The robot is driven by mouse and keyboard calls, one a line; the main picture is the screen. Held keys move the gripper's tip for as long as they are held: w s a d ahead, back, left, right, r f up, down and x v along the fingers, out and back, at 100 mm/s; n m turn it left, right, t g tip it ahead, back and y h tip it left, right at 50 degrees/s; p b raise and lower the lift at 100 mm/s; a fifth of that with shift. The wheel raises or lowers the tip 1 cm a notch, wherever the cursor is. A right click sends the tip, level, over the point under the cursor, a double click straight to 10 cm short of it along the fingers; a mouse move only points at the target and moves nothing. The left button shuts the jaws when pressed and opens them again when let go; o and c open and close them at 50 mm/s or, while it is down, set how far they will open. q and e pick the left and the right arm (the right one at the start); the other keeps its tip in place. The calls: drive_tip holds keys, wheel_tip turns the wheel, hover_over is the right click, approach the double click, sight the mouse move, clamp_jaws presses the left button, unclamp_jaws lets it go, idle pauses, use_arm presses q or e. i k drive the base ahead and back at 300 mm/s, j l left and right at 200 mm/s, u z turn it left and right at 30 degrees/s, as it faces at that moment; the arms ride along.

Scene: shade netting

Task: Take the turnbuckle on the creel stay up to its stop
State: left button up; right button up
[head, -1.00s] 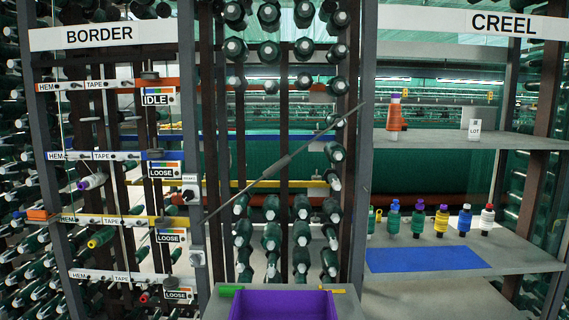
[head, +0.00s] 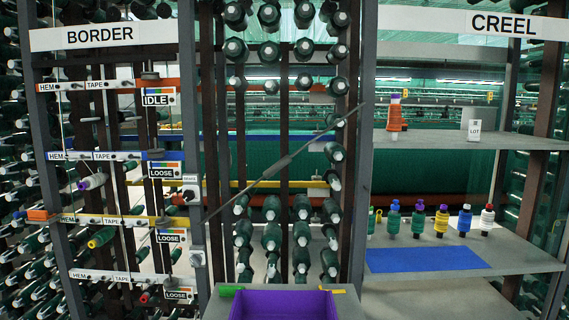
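The creel stay (head: 320,133) is a thin dark rod running diagonally from lower left to upper right in front of the creel frame, in the head view. The turnbuckle (head: 277,167) is the thicker grey section near the middle of that rod. Its stop is too small to make out. Neither of my grippers shows in the head view, and nothing touches the turnbuckle.
Grey posts (head: 357,200) stand on both sides of the stay. A purple bin (head: 284,304) sits below at the front. Shelves at right hold several small spools, an orange cone (head: 395,115) and a blue mat (head: 425,258). The border rack (head: 58,200) with labelled rails is at left.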

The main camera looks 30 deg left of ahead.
sight(281, 164)
drive_tip(key=i+l+u, duration=0.15)
drive_tip(key=i+l, duration=0.35)
drive_tip(key=i+l+u, duration=0.2)
drive_tip(key=i+l, duration=0.3)
drive_tip(key=i+l+u, duration=0.15)
drive_tip(key=i+l, duration=0.25)
drive_tip(key=l, duration=0.3)
